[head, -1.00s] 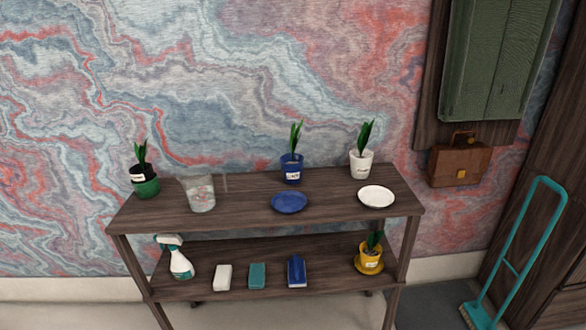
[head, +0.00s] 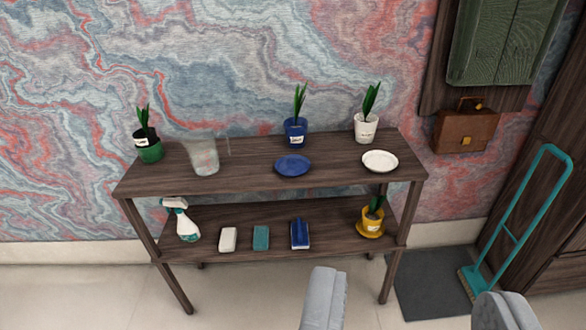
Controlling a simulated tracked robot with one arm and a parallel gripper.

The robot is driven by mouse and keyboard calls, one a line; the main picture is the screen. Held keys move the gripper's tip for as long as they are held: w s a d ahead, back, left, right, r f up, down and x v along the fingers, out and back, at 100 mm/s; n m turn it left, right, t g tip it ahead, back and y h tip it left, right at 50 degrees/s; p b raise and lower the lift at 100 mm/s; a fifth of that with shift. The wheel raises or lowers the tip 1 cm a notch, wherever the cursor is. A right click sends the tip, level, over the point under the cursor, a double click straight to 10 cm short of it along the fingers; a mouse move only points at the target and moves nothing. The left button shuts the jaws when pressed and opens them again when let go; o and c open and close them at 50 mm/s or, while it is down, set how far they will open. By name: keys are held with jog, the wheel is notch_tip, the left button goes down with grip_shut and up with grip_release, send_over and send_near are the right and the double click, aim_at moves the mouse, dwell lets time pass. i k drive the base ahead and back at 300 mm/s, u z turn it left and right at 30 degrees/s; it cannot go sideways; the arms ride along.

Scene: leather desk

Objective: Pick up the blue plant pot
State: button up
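The blue plant pot (head: 295,134) stands upright on the top shelf, toward the back, with a green plant and a white label. A blue saucer (head: 292,166) lies just in front of it, apart from it. My gripper (head: 412,312) shows at the bottom of the view as two grey fingers set wide apart. It is open, with nothing between the fingers, and is in front of and below the shelf. The lower parts of the fingers are cut off by the frame edge.
The wooden shelf unit (head: 180,180) also holds a green pot (head: 148,147), a clear glass container (head: 204,157), a white pot (head: 366,127) and a white saucer (head: 380,161). Its lower shelf holds a spray bottle (head: 186,222), small blocks and a yellow pot (head: 372,219). The floor in front is clear.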

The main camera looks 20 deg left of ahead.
aim_at(296, 123)
jog(key=z, duration=0.05)
jog(key=i, duration=1.65)
jog(key=u, duration=0.75)
jog(key=i, duration=0.35)
jog(key=u, duration=0.35)
